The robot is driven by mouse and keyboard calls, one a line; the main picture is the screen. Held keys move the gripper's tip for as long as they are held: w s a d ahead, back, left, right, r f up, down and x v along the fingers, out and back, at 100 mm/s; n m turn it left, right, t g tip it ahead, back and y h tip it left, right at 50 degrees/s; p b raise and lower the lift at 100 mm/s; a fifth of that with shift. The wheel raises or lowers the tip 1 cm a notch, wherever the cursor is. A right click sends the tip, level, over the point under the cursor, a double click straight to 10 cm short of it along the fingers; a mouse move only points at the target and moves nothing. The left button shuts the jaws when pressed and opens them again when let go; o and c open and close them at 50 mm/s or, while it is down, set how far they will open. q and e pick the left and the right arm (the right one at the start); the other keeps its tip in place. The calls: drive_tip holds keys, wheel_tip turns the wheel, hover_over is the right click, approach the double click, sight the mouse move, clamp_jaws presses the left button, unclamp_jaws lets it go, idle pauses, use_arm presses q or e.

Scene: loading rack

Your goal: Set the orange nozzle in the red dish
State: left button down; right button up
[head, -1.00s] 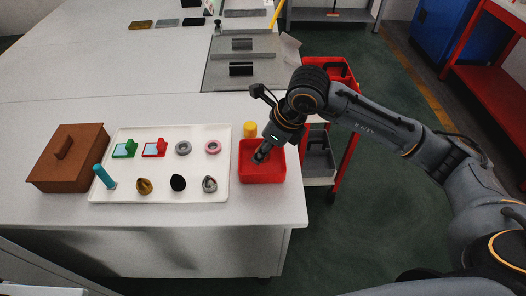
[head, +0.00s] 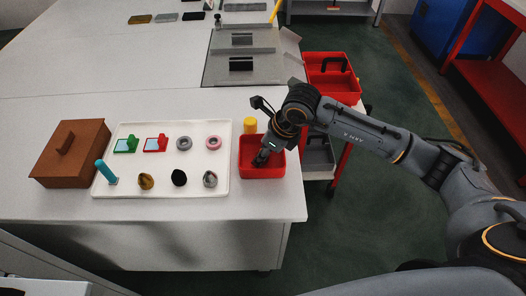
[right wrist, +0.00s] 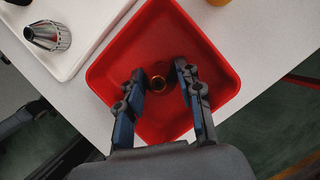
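The red dish (head: 250,171) stands near the table's right edge, beside the white tray; it fills the middle of the right wrist view (right wrist: 205,120). My right gripper (head: 262,158) reaches down into the dish. My left gripper is not in view.
A yellow cylinder (head: 250,126) stands just behind the dish. A red toolbox (head: 333,78) is on the cart behind my arm.

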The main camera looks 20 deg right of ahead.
drive_tip(key=shift+o, duration=1.1)
drive_tip(key=shift+r, duration=0.2)
drive_tip(key=b+v, duration=0.1)
drive_tip(key=v, duration=1.1)
drive_tip(key=shift+b, duration=0.4)
